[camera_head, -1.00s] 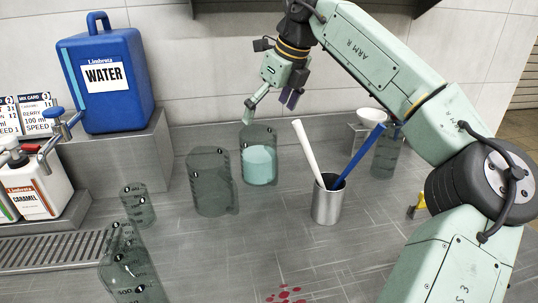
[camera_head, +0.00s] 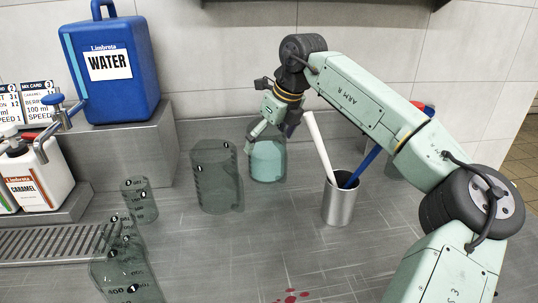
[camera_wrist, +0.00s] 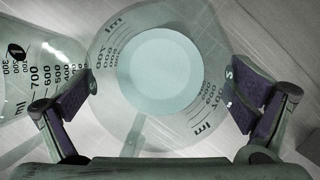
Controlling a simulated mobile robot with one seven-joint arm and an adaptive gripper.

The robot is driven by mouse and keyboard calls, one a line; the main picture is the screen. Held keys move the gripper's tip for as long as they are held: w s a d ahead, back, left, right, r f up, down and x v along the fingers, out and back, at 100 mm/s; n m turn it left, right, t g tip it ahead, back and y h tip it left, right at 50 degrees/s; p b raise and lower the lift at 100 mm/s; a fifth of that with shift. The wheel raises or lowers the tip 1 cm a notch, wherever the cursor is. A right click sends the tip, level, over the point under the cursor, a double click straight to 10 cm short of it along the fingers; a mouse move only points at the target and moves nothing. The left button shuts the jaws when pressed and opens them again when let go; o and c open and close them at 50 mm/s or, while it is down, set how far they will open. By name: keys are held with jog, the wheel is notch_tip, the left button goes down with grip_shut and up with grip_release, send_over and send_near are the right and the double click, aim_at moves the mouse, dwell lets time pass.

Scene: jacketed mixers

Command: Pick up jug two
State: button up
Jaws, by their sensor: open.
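Jug two appears to be the clear grey jug holding pale teal liquid (camera_head: 268,163), standing at the back of the steel counter. My gripper (camera_head: 275,131) is at its top, fingers open and pointing down. In the wrist view the jug (camera_wrist: 160,75) is seen from above, between the two open fingers (camera_wrist: 163,105), with gaps showing on both sides. Its number badge is too small to read surely. Its handle shows faintly toward the bottom of the wrist view.
Jug one (camera_head: 216,178) stands empty just left of it, close to the left finger. A steel cup (camera_head: 340,204) with a white and a blue tool stands to the right. A blue water container (camera_head: 112,70) sits on a ledge.

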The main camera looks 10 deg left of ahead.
jog(key=shift+x, duration=1)
jog(key=shift+c, duration=0.5)
jog(key=shift+r, duration=0.1)
jog(key=c, duration=1.1)
jog(key=shift+o, duration=0.2)
